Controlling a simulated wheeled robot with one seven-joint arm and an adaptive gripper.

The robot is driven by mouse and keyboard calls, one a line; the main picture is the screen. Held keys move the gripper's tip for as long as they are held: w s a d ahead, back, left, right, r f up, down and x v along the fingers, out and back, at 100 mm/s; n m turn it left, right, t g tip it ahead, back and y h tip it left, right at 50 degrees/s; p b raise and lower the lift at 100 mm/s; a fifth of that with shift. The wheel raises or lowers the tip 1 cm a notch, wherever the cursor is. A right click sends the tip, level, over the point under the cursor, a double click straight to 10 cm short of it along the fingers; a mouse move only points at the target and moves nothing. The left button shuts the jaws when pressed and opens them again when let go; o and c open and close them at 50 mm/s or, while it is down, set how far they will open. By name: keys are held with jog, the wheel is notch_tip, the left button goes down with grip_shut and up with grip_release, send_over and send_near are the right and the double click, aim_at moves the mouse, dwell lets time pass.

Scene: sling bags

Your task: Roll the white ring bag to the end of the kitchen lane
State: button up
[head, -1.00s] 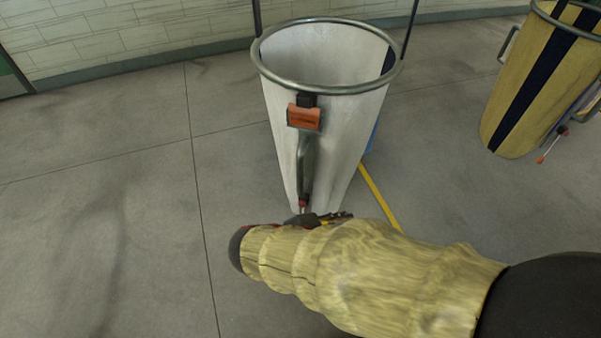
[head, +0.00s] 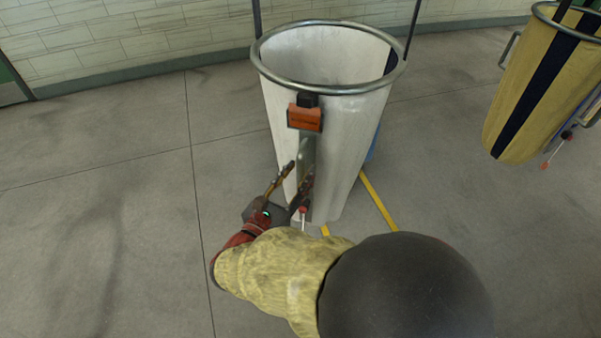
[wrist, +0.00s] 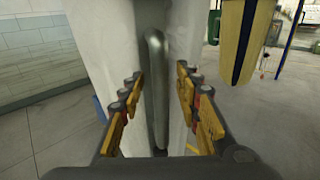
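The white ring bag (head: 348,140) hangs upright, its mouth held open by a grey metal ring (head: 330,89). An orange tag (head: 305,117) sits on its front, above a vertical metal handle (head: 308,150). In the wrist view the handle (wrist: 157,95) stands between the fingers of my gripper (wrist: 160,78), in front of the white bag (wrist: 100,50). My gripper (head: 299,171) is open, one finger on each side of the handle, with a gap showing on both sides. My forearm hides part of the floor below the bag.
A yellow bag with a dark stripe (head: 510,120) hangs at the right; it also shows in the wrist view (wrist: 240,40). Yellow lines (head: 378,200) mark the grey floor. A tiled wall (head: 120,35) runs behind. The floor at left is clear.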

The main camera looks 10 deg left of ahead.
jog(key=shift+w+d, duration=0.15)
jog(key=shift+w, duration=0.5)
jog(key=c, duration=0.4)
grip_shut()
